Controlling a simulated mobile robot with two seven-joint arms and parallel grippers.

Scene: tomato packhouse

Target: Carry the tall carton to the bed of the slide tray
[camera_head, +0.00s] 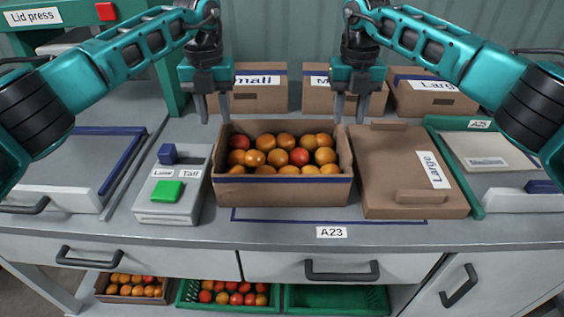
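An open brown carton (282,190) filled with orange and red tomatoes stands upright on the counter in the middle. It has a blue stripe along its front. My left gripper (214,112) is open and empty, pointing down at the carton's left back corner. My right gripper (351,112) is open and empty, pointing down at its right back corner. I cannot tell whether the fingers straddle the walls. A pale flat tray (60,172) with a blue edge and black handle lies at the left, apparently the slide tray; its bed looks empty where visible. My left arm covers part of it.
A switch box (177,207) with green and blue buttons stands left of the carton. A brown lid marked Large (385,165) lies close on its right. Labelled cartons (260,98) stand behind. A teal-edged board (480,150) is far right. The lid press (120,25) is at the back left.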

